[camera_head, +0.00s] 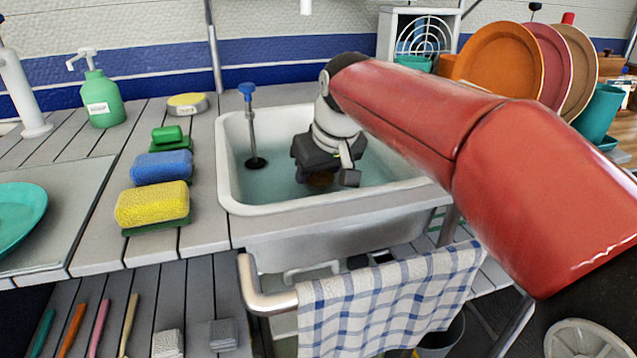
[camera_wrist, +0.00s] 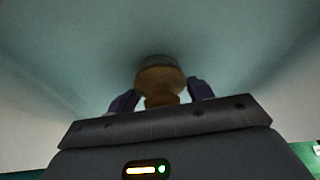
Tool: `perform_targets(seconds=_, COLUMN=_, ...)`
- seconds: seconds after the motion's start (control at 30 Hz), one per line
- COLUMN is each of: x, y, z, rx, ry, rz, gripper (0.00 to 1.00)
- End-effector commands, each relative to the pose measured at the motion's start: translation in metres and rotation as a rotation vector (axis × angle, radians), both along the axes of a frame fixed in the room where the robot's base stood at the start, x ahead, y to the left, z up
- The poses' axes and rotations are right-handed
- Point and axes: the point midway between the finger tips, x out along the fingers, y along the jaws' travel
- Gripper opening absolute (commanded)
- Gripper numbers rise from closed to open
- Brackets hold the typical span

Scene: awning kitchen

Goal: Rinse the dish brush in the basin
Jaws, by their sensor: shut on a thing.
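The white basin (camera_head: 229,170) is set into the slatted counter and holds bluish water (camera_head: 275,178). My gripper (camera_head: 322,176) is down inside the basin at the water. In the wrist view my gripper (camera_wrist: 160,103) is shut on the dish brush (camera_wrist: 160,80), which shows as a rounded tan-brown head between the dark fingers. The rest of the brush is hidden. I cannot tell how deep it sits in the water.
A blue-topped rod with a dark disc (camera_head: 250,120) stands in the basin, left of my gripper. Yellow (camera_head: 152,203) and blue (camera_head: 161,167) sponges lie left of the basin. A green soap bottle (camera_head: 102,99) stands behind. A checked towel (camera_head: 390,300) hangs in front.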

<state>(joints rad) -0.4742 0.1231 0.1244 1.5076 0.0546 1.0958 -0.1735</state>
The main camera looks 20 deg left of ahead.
Motion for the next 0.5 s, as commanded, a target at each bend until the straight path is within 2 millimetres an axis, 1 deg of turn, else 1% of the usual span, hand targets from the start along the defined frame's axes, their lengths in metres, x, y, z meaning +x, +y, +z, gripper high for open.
perform_targets(seconds=0.33, x=0.0, y=0.0, z=0.0, rx=0.0, ry=0.0, rz=0.0, gripper=0.29)
perform_targets(seconds=0.5, x=0.0, y=0.0, z=0.013, rx=0.0, ry=0.0, rz=0.0, gripper=0.29)
